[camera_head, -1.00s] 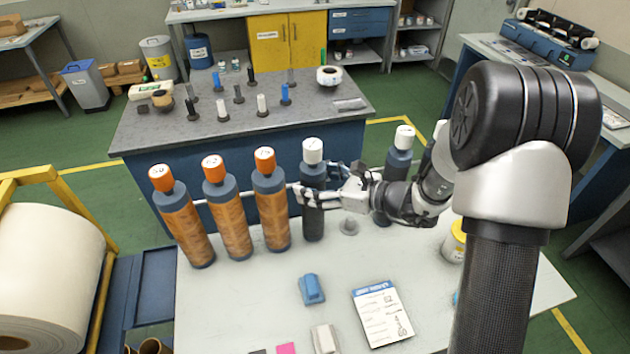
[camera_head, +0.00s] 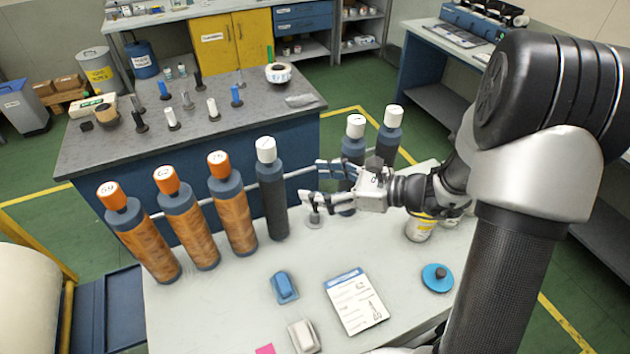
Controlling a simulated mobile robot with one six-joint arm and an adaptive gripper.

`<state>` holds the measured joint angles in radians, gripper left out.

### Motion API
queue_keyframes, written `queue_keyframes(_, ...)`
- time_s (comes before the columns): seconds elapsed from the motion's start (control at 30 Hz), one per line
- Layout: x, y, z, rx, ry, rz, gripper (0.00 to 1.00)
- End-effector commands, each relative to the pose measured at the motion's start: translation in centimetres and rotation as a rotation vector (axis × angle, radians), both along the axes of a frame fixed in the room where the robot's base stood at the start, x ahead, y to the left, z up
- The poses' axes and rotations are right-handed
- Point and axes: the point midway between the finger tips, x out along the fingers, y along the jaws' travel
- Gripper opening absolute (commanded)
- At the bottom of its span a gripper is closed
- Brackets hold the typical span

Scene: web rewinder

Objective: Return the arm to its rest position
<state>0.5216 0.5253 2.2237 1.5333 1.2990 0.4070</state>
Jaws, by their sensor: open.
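My gripper (camera_head: 312,180) is at the right of my picture, above the light table (camera_head: 225,310). Its two fingers point left and are spread apart, with nothing between them. A dark bottle with a white cap (camera_head: 272,195) stands upright just left of the fingertips, with a gap between. Another white-capped bottle (camera_head: 354,140) stands behind my gripper, its lower part partly hidden. A third white-capped bottle (camera_head: 390,135) stands further right and back. My arm reaches in from the right, bent at the elbow.
Orange-capped bottles wrapped in brown (camera_head: 236,212) stand in a row at left. A blue block (camera_head: 284,287), a printed card (camera_head: 357,300), a grey block (camera_head: 304,337) and a blue disc (camera_head: 437,278) lie in front. A yellow-labelled tub (camera_head: 420,227) stands under my arm. A grey bench (camera_head: 90,155) is behind.

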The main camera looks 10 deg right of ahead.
Motion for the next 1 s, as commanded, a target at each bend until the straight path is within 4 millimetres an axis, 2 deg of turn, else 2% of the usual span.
queue_keyframes(0.23,-0.1,0.2,0.1,-0.008,-0.004,0.008,0.69)
queue_keyframes(0.37,-1.7,2.0,1.3,-0.085,-0.045,0.104,0.69)
queue_keyframes(0.47,-4.7,4.5,2.8,-0.215,-0.113,0.259,0.69)
queue_keyframes(0.53,-7.5,6.0,3.6,-0.332,-0.177,0.391,0.69)
queue_keyframes(0.67,-12.6,7.5,4.5,-0.564,-0.304,0.633,0.69)
queue_keyframes(0.83,-18.3,7.0,5.0,-0.878,-0.483,0.926,0.69)
queue_keyframes(1.0,-22.1,4.3,5.6,-1.21,-0.67,1.189,0.69)
